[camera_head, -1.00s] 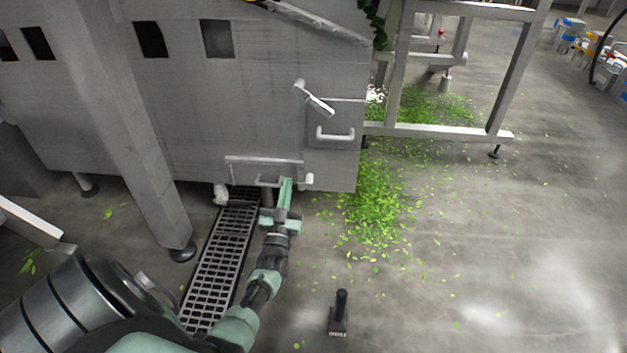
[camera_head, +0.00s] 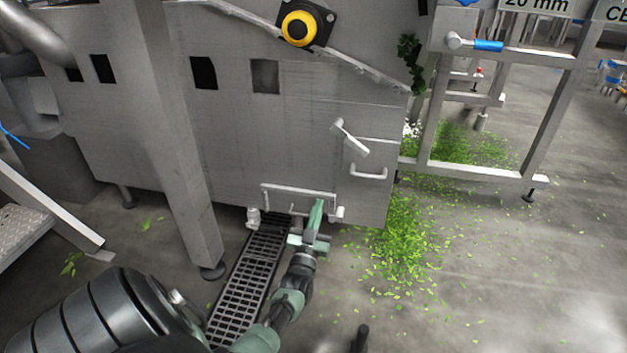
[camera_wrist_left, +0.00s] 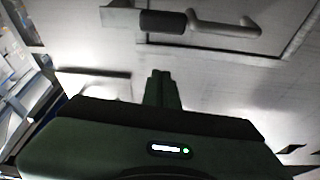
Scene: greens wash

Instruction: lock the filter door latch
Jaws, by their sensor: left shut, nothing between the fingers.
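The filter door (camera_head: 372,157) is a small grey panel low at the right end of the machine, with a U-shaped handle (camera_head: 369,173). The latch lever (camera_head: 352,140) sits at its upper left corner, slanting down to the right. My left gripper (camera_head: 318,204) is shut and empty, below and left of the door, in front of a horizontal bar (camera_head: 290,190). It is apart from the latch. In the left wrist view the shut fingers (camera_wrist_left: 161,77) point toward the panel. A dark cylindrical grip (camera_wrist_left: 163,21) and the U-shaped handle (camera_wrist_left: 226,27) show above them.
A floor grate (camera_head: 247,280) runs below the machine. Green leaves (camera_head: 407,240) lie on the floor to the right. A metal frame (camera_head: 480,172) stands right of the machine. A yellow button (camera_head: 298,28) is high on the machine.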

